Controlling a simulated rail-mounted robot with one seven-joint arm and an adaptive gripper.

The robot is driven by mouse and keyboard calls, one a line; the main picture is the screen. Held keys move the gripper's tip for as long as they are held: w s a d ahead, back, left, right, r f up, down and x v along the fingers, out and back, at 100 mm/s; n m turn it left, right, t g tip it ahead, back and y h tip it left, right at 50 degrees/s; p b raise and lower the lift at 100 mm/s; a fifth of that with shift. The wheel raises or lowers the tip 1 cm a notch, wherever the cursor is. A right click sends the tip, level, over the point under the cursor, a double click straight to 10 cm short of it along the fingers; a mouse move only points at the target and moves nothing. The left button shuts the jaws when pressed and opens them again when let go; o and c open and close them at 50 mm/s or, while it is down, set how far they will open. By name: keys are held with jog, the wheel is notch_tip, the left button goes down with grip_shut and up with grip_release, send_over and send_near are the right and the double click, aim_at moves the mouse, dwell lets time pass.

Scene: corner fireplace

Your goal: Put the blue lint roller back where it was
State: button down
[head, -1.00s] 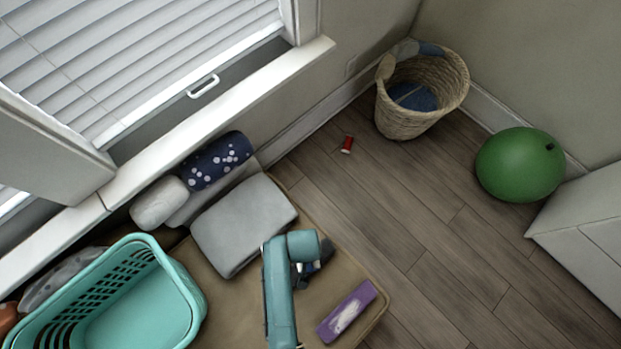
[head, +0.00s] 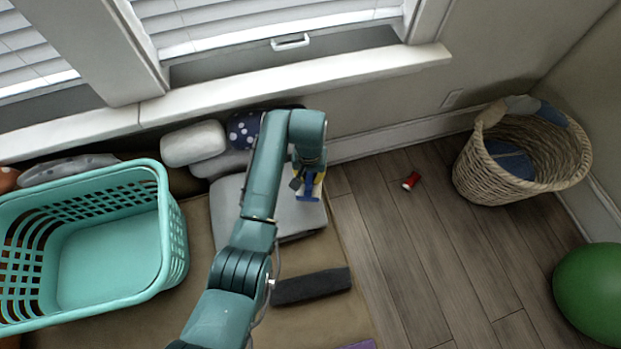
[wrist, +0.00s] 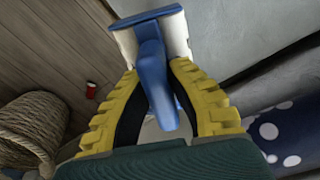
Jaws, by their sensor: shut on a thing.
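The blue lint roller (wrist: 152,75) is in my gripper (wrist: 158,110), between the two yellow-edged fingers in the wrist view. Its blue handle points toward the palm, and its wider head with white parts is at the far end. In the head view the blue lint roller (head: 309,190) shows just below my gripper (head: 308,172), in front of the grey cushion (head: 285,222). I cannot tell from the head view how high it is above the cushion.
A turquoise laundry basket (head: 165,225) stands at the left. A dark grey long object (head: 312,286) lies on the tan surface. A wicker basket (head: 480,175), a red spool (head: 411,180) and a green ball (head: 592,290) are on the wooden floor at right. A dotted blue cushion (head: 240,128) lies by the window.

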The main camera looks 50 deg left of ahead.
notch_tip(320, 180, down, 4)
jog(key=shift+f+b, duration=0.2)
jog(key=shift+b, duration=0.8)
jog(key=shift+w+f, duration=0.1)
jog(key=shift+f, duration=0.05)
jog(key=c, duration=1.2)
grip_release()
jog(key=shift+o, duration=0.2)
notch_tip(320, 180, up, 12)
jog(key=p, duration=0.6)
